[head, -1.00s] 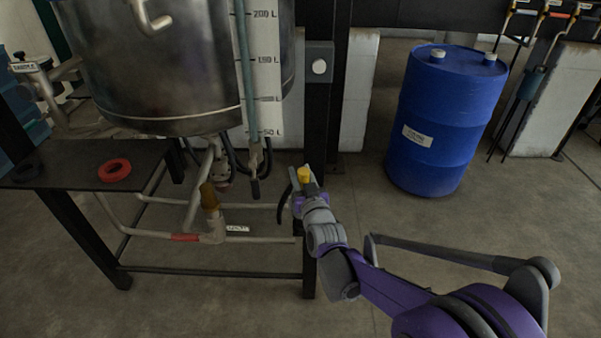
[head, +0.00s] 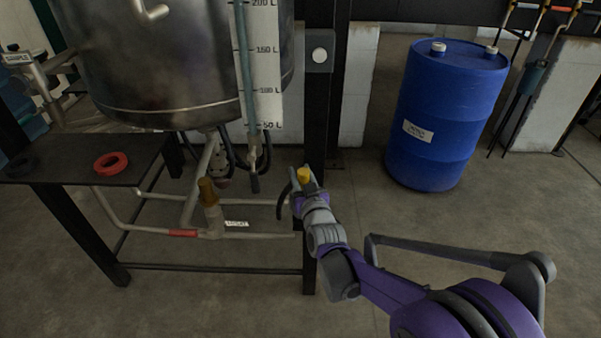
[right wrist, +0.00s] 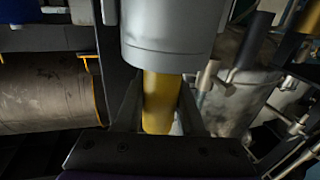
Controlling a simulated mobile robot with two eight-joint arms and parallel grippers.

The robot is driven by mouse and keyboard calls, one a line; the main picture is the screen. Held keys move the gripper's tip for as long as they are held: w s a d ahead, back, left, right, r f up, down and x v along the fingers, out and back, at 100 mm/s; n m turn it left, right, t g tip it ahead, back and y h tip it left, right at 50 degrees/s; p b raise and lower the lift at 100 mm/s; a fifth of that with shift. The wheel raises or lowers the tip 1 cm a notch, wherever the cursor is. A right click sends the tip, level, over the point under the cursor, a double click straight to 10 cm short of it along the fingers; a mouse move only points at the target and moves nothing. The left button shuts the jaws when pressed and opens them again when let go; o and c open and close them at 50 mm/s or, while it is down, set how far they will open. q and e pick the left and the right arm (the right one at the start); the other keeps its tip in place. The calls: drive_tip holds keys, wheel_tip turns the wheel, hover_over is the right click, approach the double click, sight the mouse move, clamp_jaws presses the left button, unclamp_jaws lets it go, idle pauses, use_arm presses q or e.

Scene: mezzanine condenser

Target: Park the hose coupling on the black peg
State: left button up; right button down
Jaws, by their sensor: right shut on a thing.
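My right gripper (head: 303,190) is shut on a yellow piece (head: 304,174), which I take to be the hose coupling. In the right wrist view the yellow cylinder (right wrist: 161,100) stands between the fingers, with a wider grey cylinder (right wrist: 167,40) directly above it. A short black curved hose (head: 283,203) shows just left of the gripper in the head view; its join to the coupling cannot be made out. The gripper is in front of the dark upright post. I cannot pick out the black peg with certainty. My left gripper is not in view.
A steel tank (head: 165,75) with a litre scale (head: 262,80) stands behind and left. A black table (head: 70,165) carries a red ring (head: 111,163). Pipes with a brown-handled valve (head: 208,192) run below.

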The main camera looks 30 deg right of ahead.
drive_tip(key=shift+f+b, duration=0.5)
drive_tip(key=shift+f, duration=0.35)
drive_tip(key=shift+c, duration=2.2)
unclamp_jaws()
drive_tip(key=p+v, duration=0.1)
drive_tip(key=v, duration=1)
